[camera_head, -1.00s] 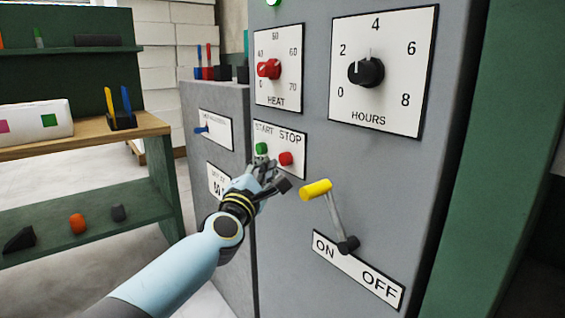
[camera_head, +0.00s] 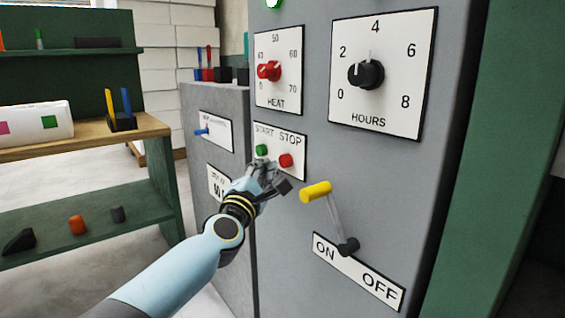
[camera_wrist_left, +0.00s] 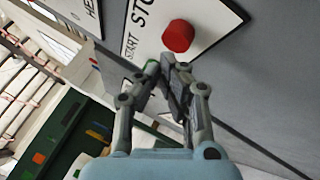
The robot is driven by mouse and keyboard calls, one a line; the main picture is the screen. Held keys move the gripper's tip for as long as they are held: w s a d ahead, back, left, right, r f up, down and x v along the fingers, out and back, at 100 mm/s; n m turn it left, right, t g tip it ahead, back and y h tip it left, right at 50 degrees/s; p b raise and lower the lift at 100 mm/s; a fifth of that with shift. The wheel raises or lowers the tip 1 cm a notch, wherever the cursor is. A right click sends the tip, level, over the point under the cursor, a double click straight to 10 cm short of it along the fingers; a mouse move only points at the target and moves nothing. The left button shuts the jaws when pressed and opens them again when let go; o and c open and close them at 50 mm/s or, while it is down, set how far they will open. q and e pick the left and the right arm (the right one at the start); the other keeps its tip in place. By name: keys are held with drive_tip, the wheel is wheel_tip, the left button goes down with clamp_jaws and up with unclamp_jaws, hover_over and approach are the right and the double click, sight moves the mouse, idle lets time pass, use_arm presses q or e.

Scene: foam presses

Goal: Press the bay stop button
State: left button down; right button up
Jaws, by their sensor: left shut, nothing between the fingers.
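The red stop button (camera_head: 286,160) sits under the word STOP on a white plate (camera_head: 298,170) on the grey cabinet front. The green start button (camera_head: 261,150) is to its left. My left gripper (camera_head: 272,170) is shut and empty, just below the two buttons. My right gripper is in neither view.
A yellow-handled lever (camera_head: 316,190) sticks out just right of my gripper, above an ON/OFF plate (camera_head: 358,270). A red HEAT knob (camera_head: 269,70) and a black HOURS knob (camera_head: 366,72) are above. A green shelf (camera_head: 90,205) stands at the left.

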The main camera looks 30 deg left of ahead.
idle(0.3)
use_arm(q)
drive_tip(key=shift+w, duration=0.15)
drive_tip(key=shift+w+d, duration=0.15)
drive_tip(key=shift+w, duration=0.1)
drive_tip(key=shift+w+d, duration=0.2)
drive_tip(key=shift+w, duration=0.3)
idle(0.8)
drive_tip(key=shift+s, duration=0.15)
drive_tip(key=shift+s+a, duration=0.35)
drive_tip(key=shift+s, duration=0.4)
